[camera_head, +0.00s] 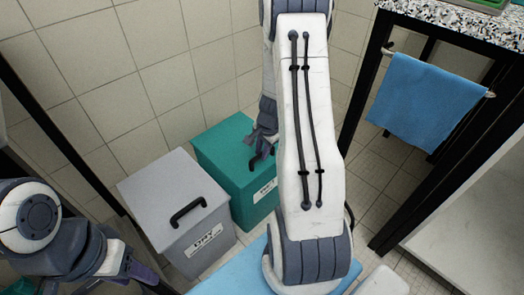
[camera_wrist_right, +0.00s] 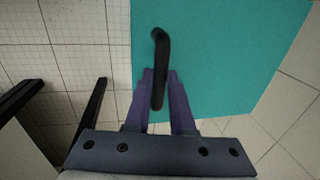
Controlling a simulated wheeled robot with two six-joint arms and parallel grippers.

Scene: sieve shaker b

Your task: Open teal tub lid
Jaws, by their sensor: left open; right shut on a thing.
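The teal tub (camera_head: 247,205) stands on the floor against the tiled wall, with a white label on its front. Its teal lid (camera_head: 222,142) lies on top and looks closed; my right arm hides part of it. The lid has a black handle (camera_wrist_right: 160,48). My right gripper (camera_wrist_right: 160,76) is shut on this handle, its purple fingers on both sides of the bar. In the head view the right gripper (camera_head: 262,146) is partly hidden by my arm. My left gripper (camera_head: 142,272) is open and empty at the lower left, away from the tub.
A grey bin (camera_head: 150,185) with a black handle and a label stands close to the left of the tub. At the right is a dark-framed table with a speckled top (camera_head: 470,22) and a blue towel (camera_head: 422,102) on a rail. A light blue surface (camera_head: 235,272) lies in front.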

